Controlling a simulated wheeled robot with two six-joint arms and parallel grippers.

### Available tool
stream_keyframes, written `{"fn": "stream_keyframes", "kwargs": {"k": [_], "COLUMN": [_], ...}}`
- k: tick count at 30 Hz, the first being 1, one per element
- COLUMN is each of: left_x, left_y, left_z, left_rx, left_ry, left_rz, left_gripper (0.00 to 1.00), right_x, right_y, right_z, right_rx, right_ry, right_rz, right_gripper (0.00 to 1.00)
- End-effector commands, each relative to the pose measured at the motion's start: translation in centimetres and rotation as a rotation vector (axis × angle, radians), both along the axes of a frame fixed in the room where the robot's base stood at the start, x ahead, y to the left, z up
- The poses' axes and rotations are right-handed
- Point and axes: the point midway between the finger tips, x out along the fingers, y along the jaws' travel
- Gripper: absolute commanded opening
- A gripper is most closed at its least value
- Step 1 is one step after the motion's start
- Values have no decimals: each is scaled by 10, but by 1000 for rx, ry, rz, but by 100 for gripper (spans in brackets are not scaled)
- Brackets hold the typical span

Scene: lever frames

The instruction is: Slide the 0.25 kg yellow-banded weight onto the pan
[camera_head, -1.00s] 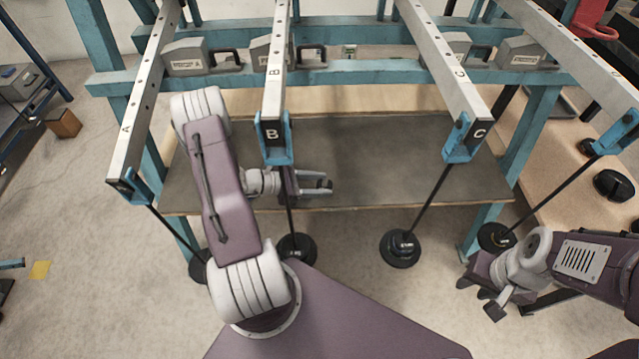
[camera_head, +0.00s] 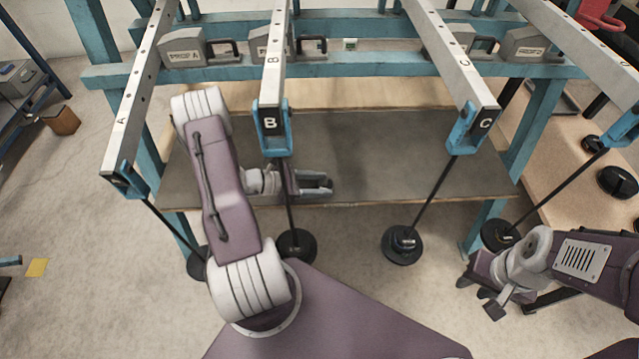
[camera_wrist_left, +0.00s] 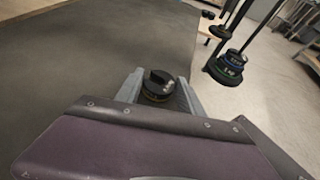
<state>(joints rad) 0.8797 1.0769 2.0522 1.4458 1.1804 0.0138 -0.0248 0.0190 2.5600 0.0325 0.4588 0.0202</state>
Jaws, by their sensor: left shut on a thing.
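My left gripper (camera_head: 318,183) is low over the dark shelf behind beam B's hanger. It is shut on a small round black weight with a thin yellowish band (camera_wrist_left: 158,86), seen between the fingers in the left wrist view. In the head view the weight is hard to make out between the fingers. Round black pans hang on rods from the lettered beams: one under A (camera_head: 197,263), partly behind my arm, one under B (camera_head: 297,245), one under C (camera_head: 403,245) and one at the right (camera_head: 498,235). My right gripper (camera_head: 481,295) is empty and its fingers look apart.
The grey shelf (camera_head: 400,150) is mostly clear. Beam B's rod (camera_head: 290,205) hangs just in front of my left gripper. Banded discs (camera_wrist_left: 226,68) hang at the right of the left wrist view. A wooden bench (camera_head: 565,170) with black weights (camera_head: 614,182) stands at the right.

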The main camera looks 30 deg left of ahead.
Motion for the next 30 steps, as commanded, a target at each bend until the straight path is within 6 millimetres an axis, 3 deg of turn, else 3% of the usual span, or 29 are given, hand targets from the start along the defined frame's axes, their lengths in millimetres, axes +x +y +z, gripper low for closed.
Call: {"fn": "stream_keyframes", "kwargs": {"k": [11,12,14,15,24,30], "left_x": [0,0,0,0,-1,-23], "left_y": [0,0,0,0,1,27], "left_z": [-2,-2,-2,-2,-2,17], "left_rx": [-1,-1,-1,-1,1,1], "left_ry": [-1,-1,-1,-1,0,-1], "left_rz": [0,0,0,0,1,7], "left_gripper": [6,51,67,71,71,71], "right_x": [0,0,0,0,0,0], "right_y": [0,0,0,0,0,0], "right_z": [-2,-2,-2,-2,0,17], "right_rx": [0,0,0,0,0,0], "right_ry": [0,0,0,0,0,0], "right_rz": [0,0,0,0,0,0], "right_gripper": [33,33,33,33,33,33]}}
